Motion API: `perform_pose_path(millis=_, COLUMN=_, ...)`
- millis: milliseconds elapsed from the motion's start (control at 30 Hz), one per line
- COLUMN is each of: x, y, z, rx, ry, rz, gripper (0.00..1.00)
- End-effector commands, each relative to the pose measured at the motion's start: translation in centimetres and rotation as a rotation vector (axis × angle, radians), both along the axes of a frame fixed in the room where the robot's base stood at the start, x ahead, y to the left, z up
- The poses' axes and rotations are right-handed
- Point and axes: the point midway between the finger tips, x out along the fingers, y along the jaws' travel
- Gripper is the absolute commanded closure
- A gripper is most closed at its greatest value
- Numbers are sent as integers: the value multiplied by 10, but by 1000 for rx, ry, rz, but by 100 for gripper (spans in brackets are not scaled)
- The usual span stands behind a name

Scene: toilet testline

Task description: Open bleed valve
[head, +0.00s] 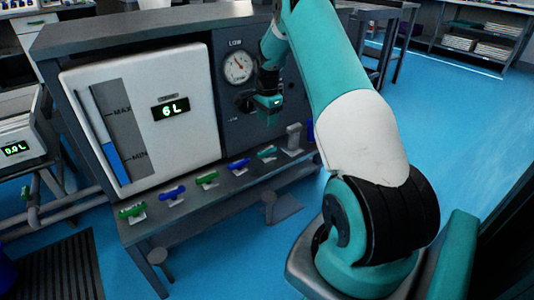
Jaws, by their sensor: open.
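My teal gripper (250,102) is in front of the dark panel (229,42), just below the round gauge (238,67). Its fingers are small and dark here, open, and partly blend with the panel. Whether they touch anything on the panel cannot be told. No label names the bleed valve. Valve handles stand in a row on the ledge below: a green one (132,211), a blue one (173,193), another green one (207,178), another blue one (238,164) and a teal one (267,152).
A white tank panel (180,75) reads 6 L, with a blue level bar near MIN. A grey upright lever (293,137) stands right of the valves. A box (17,147) at left reads 0.0 L. Blue floor (460,130) is clear at right.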

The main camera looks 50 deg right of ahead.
Motion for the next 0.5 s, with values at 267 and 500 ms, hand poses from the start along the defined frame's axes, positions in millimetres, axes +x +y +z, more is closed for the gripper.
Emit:
perform_pose_path(millis=267, x=0, y=1, z=-71, rx=1, ry=2, rz=3, gripper=53)
perform_pose_path(millis=500, x=0, y=1, z=-113, rx=1, ry=1, rz=4, gripper=53)
